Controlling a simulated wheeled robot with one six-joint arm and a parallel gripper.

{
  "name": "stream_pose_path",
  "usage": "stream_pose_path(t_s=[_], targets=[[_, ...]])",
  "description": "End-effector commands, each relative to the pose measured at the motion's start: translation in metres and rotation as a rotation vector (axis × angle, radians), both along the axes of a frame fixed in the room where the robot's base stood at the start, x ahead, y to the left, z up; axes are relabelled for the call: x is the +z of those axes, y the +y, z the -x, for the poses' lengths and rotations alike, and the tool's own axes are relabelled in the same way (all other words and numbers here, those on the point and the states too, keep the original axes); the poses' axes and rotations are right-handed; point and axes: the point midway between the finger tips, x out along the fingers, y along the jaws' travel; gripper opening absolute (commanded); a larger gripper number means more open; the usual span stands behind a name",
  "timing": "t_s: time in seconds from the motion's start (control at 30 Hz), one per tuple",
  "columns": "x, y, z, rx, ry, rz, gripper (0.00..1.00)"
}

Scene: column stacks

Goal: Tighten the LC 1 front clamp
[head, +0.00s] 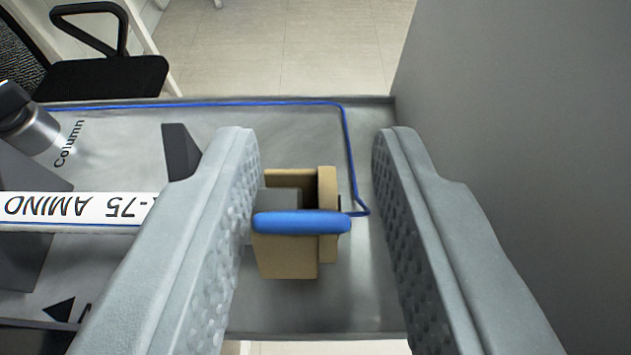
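A tan clamp block (286,262) with a blue bar handle (301,223) stands near the middle of the head view. The handle lies level across the front of the block. A grey part shows behind it. My gripper (315,140) is open, with one grey finger left of the clamp and the other right of it. In the picture the left finger overlaps or nearly meets the handle's left end; I cannot tell whether they touch. A clear gap lies between the handle and the right finger. No label reading LC 1 is visible.
A white column (80,210) marked "-75 AMINO" lies at the left, partly behind the left finger. Blue tubing (200,104) runs along the metal tray (280,140) and down to the clamp. A grey wall (530,110) stands right. A black chair (110,80) is beyond.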

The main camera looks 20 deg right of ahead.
Motion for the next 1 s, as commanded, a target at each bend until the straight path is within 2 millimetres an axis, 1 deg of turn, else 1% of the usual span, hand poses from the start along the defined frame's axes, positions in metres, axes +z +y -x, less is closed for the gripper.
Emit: stream_pose_path(t_s=[0.33,0.47,0.57,1.0], targets=[[0.001,0.001,0.001,0.002,-0.001,0.000,0.40],[0.005,0.004,0.008,0.003,-0.002,0.000,0.40],[0.010,0.008,0.019,0.002,-0.003,-0.001,0.40],[0.041,0.030,0.089,0.003,-0.003,0.000,0.40]])
